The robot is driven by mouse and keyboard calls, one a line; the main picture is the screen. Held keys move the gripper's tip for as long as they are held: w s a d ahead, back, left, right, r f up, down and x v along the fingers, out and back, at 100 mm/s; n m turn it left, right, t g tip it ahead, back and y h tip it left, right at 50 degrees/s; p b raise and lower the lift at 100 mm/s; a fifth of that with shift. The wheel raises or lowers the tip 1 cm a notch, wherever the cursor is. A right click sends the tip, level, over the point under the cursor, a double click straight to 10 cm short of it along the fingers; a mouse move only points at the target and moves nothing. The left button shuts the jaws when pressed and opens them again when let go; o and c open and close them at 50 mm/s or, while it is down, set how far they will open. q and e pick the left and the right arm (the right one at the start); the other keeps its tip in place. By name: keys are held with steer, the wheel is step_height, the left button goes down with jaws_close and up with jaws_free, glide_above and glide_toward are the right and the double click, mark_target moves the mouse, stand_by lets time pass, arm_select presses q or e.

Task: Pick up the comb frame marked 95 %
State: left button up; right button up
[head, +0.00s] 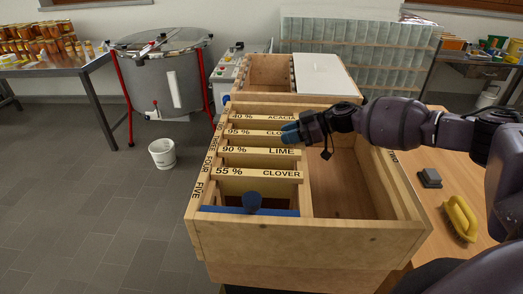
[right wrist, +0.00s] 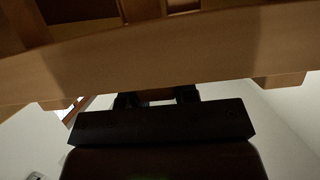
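The comb frame marked 95 % (head: 256,132) is in the left part of the wooden box, its top bar labelled CLOVER. My right gripper (head: 290,133), with blue fingertips, is at the right end of this bar and covers part of the label. In the right wrist view its fingers (right wrist: 157,97) stand apart with something brown between them. Whether they touch it is hidden. A broad wooden plank (right wrist: 160,55) crosses in front. My left gripper is not in view.
Neighbouring comb frames are marked 40 % ACACIA (head: 262,116), 90 % LIME (head: 262,151) and 55 % CLOVER (head: 258,173). The box's right compartment (head: 345,185) looks empty. A yellow-handled tool (head: 460,218) and a dark block (head: 430,178) lie on the table.

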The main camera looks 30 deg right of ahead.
jaws_close()
steer(key=shift+r, duration=0.1)
stand_by(0.9)
